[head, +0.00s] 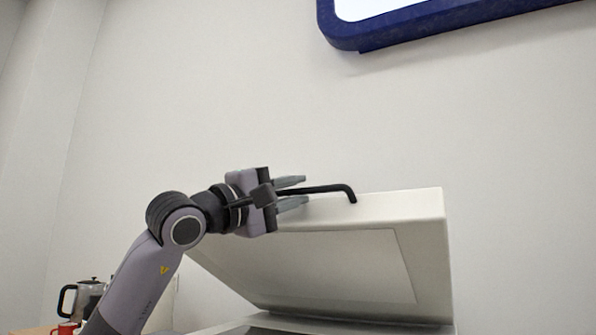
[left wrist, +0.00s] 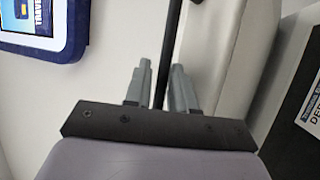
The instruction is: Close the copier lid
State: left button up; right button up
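The copier lid (head: 430,245) is white and stands raised at a slant, its pale underside panel (head: 330,262) showing. A black bar handle (head: 328,188) with a bent end sticks out at the lid's upper edge. My left gripper (head: 305,191) is at this handle, its grey fingers apart on either side of the bar. In the left wrist view the handle (left wrist: 172,45) runs between the two fingertips (left wrist: 160,68), with a gap towards the left finger. The lid's edge (left wrist: 222,55) lies just right of the fingers there. My right gripper is not in view.
The copier body (head: 245,326) shows only as a strip at the bottom. A blue-framed screen (head: 440,22) hangs on the wall above. A coffee pot (head: 85,297) and a red mug (head: 66,328) stand at the lower left. The wall area above the lid is clear.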

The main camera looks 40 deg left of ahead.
pick_arm(q)
jog(key=shift+w+a+r+p, duration=0.15)
jog(key=shift+w+r+p, duration=0.3)
jog(key=shift+r, duration=0.35)
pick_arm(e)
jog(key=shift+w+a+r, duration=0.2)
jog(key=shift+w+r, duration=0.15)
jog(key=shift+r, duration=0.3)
pick_arm(q)
jog(key=shift+s, duration=0.1)
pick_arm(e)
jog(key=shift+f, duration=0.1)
pick_arm(q)
jog(key=b+v, duration=0.4)
jog(key=v, duration=0.4)
jog(key=shift+f, duration=0.4)
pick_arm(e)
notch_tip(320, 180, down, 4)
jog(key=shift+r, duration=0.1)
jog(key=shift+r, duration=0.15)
